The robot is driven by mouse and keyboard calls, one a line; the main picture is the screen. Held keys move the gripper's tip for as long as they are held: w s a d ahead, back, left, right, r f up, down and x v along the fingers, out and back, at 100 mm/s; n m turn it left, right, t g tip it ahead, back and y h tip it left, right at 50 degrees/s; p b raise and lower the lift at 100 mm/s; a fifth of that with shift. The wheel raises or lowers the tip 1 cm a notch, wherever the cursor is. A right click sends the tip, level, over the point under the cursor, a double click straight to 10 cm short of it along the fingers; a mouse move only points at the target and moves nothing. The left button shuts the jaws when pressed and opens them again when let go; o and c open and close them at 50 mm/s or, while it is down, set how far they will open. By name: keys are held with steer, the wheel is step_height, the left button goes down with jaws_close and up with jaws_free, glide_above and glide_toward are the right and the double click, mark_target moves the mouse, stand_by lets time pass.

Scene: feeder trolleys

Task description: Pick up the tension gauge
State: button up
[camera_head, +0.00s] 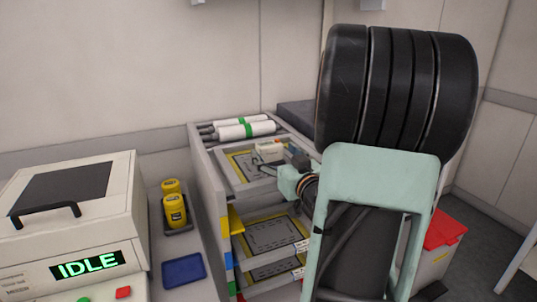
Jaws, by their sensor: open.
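A small pale boxy object (270,151), which may be the tension gauge, sits on the top tray (236,172) of the feeder trolley. It is too small to make out a dial or markings. My gripper (264,167) is open and is at the near side of that object, above the top tray. My arm and the gripper's own body hide part of the tray's right side. I cannot tell whether the fingers touch the object.
White rolls with green bands (246,130) lie at the trolley's back. Lower trays (268,236) sit beneath. Yellow bottles (174,210) and a blue tray (184,270) are at left, beside a machine reading IDLE (88,267).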

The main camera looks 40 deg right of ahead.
steer(key=shift+x, duration=0.9)
steer(key=shift+s, duration=0.1)
steer(key=shift+c, duration=0.2)
steer(key=c, duration=1.5)
steer(key=shift+r, duration=0.1)
steer(key=shift+c, duration=1.2)
